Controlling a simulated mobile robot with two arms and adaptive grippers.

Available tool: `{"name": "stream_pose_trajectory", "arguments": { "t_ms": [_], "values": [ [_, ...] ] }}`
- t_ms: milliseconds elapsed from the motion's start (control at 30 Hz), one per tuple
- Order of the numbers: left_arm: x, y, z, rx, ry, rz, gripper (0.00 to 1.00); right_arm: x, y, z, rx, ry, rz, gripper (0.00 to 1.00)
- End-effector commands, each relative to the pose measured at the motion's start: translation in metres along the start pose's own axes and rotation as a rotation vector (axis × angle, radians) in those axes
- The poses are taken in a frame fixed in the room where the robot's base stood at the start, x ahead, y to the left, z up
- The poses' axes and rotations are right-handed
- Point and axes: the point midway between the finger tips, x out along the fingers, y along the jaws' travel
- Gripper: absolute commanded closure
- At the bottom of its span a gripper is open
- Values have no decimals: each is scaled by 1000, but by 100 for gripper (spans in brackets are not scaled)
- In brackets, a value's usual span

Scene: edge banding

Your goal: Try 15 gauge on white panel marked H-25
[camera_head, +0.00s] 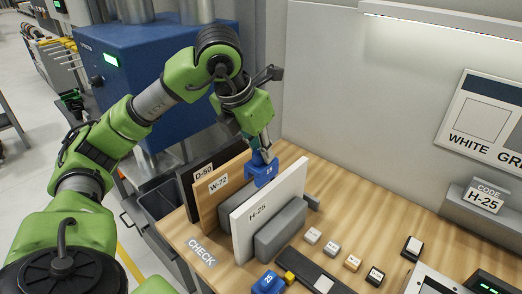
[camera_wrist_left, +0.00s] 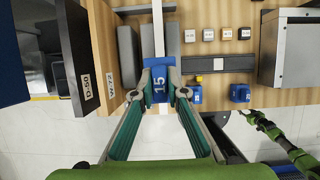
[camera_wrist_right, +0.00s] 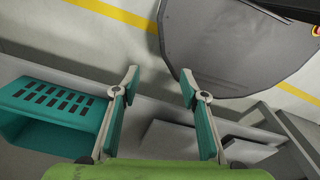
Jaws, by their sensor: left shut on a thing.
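The white panel marked H-25 (camera_head: 262,212) stands upright on the bench, and its top edge shows in the left wrist view (camera_wrist_left: 158,30). My left gripper (camera_head: 261,153) is shut on the blue 15 gauge (camera_head: 262,173), which also shows between the fingers in the left wrist view (camera_wrist_left: 159,84). The gauge is at the panel's top edge and lines up with it; I cannot tell whether its slot is seated over the edge. My right gripper (camera_wrist_right: 160,88) is open and empty, away from the bench.
Panels W-72 (camera_head: 217,184) and D-50 (camera_head: 203,172) stand left of H-25. Grey blocks (camera_head: 282,230) flank the white panel. A blue 25 gauge (camera_head: 268,282), several small marked blocks (camera_head: 331,248) and a code sign (camera_head: 484,198) are to the right. A teal crate (camera_wrist_right: 50,100) is near my right gripper.

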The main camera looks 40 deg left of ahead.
Motion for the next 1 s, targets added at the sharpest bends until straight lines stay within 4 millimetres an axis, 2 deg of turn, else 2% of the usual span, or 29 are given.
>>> {"name": "stream_pose_trajectory", "arguments": {
  "t_ms": [233, 500, 700, 1000],
  "values": [
    [24, 0, -10, -1, 0, 1, 100, 22, 7, 4, -1, -3, 8, 60],
    [48, -1, -20, 0, -1, 0, 100, 43, 5, -1, 0, 7, 7, 60],
    [54, -1, -22, -1, -1, 0, 100, 50, -1, -2, 2, 10, 0, 60],
    [53, 0, -22, -1, -1, 0, 100, 49, -5, -3, 1, 11, -5, 60]
  ]
}}
